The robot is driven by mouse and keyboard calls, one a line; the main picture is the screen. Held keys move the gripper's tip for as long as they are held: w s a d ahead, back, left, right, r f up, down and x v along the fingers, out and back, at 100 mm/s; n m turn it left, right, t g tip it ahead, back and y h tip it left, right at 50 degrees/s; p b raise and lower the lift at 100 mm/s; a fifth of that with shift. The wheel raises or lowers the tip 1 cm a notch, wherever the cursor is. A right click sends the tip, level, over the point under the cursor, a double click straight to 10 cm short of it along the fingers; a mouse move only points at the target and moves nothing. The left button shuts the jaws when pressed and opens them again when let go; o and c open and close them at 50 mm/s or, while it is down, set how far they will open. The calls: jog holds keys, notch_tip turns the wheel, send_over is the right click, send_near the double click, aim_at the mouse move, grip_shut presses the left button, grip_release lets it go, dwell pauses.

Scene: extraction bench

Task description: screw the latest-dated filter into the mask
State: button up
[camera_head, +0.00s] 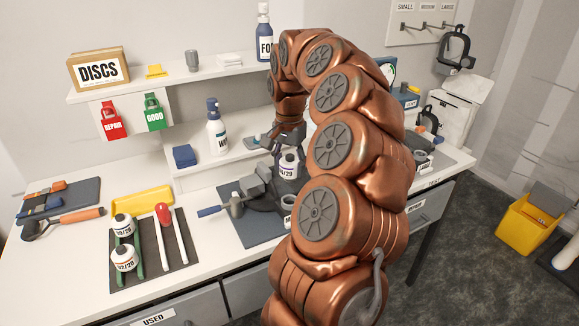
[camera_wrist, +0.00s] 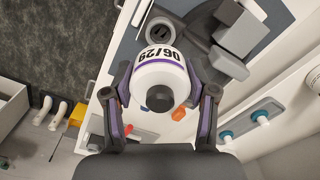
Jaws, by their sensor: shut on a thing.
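My gripper (camera_wrist: 166,92) is shut on a white filter (camera_wrist: 158,72) with a purple band and a label reading 06/29. One finger presses each side of it. In the head view the filter (camera_head: 288,166) is held above the blue-grey mat, and its label is partly hidden. Beneath it a dark piece, perhaps the mask (camera_head: 266,198), sits by a grey vise (camera_head: 236,205); my arm hides part of this spot. A dark round opening (camera_wrist: 160,32) shows beyond the filter in the wrist view.
A yellow tray (camera_head: 142,200), hand tools (camera_head: 62,222) and a spray bottle (camera_head: 216,128) are on the bench. A yellow bucket (camera_head: 527,225) stands on the floor.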

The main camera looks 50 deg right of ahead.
jog(key=shift+f+b, duration=2.25)
jog(key=shift+f, duration=0.7)
jog(key=shift+b, duration=1.2)
jog(key=shift+f+b, duration=1)
jog(key=shift+f, duration=0.3)
jog(key=shift+f+m+b, duration=0.25)
jog(key=shift+m+b, duration=0.15)
jog(key=shift+b, duration=0.4)
jog(key=m+b, duration=0.4)
jog(key=b, duration=0.2)
jog(key=shift+f, duration=0.1)
jog(key=m+b, duration=0.2)
jog(key=b, duration=0.1)
jog(key=shift+m, duration=0.4)
jog(key=shift+r+m+b, duration=0.35)
jog(key=shift+m+b, duration=0.15)
jog(key=shift+m, duration=0.3)
